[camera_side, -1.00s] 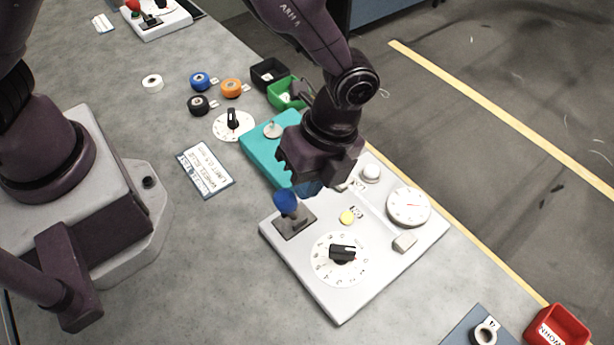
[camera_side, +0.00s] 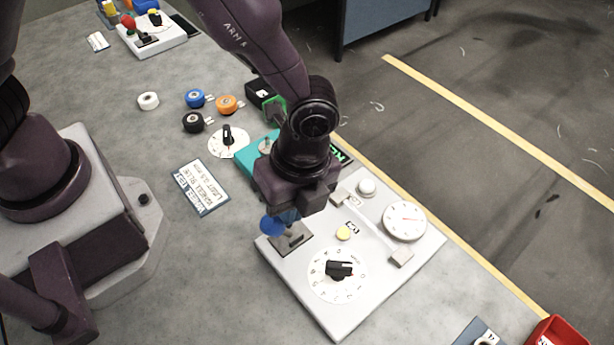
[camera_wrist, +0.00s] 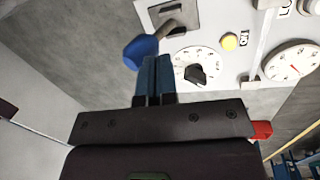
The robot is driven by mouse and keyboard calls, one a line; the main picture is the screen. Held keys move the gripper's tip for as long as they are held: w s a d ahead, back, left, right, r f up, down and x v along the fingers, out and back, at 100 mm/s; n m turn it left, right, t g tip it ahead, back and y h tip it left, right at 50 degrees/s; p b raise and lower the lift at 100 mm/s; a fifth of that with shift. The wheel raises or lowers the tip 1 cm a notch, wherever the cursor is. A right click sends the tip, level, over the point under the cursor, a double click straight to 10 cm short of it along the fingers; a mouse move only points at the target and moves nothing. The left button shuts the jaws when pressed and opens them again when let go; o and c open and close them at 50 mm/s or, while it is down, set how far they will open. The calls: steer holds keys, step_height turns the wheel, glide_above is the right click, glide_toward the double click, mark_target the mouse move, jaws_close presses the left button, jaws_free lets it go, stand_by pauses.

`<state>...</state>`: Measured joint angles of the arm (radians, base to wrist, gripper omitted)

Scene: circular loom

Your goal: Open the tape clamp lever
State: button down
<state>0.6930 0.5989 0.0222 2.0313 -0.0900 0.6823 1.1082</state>
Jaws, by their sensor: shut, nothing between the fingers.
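The lever, with a blue knob (camera_side: 271,226), stands on a dark grey base plate (camera_side: 294,240) at the left corner of the white panel. It leans toward the left of the side view. My gripper (camera_side: 288,215) is shut and empty, pointing down right beside the knob on its right. In the wrist view, the blue fingers (camera_wrist: 157,65) are together and the knob (camera_wrist: 141,51) is just left of their tips. The knob appears to touch or nearly touch the fingers; I cannot tell which. The gripper partly hides the lever in the side view.
The white panel (camera_side: 330,315) also carries a black rotary knob (camera_side: 338,269), a yellow button (camera_side: 343,233), a gauge (camera_side: 405,221) and a white knob (camera_side: 366,187). A teal block (camera_side: 246,160) lies behind my gripper. A label card (camera_side: 201,187) lies left on open table.

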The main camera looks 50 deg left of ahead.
steer(key=w+d+r, duration=0.1)
steer(key=w+r, duration=0.3)
steer(key=r, duration=0.8)
steer(key=s+a+r+n+t, duration=0.2)
steer(key=s+a+r+n, duration=0.1)
steer(key=a+n, duration=0.3)
steer(key=s+a+r+n+t, duration=0.3)
steer(key=a+r+n, duration=0.2)
steer(key=a+n, duration=0.2)
steer(key=s+a+r+n+t, duration=0.2)
steer(key=s+a+r+n, duration=0.2)
steer(key=a, duration=0.5)
steer(key=n, duration=0.2)
steer(key=shift+a+r+n+h, duration=0.2)
steer(key=shift+r+n+h, duration=0.1)
steer(key=shift+h, duration=0.1)
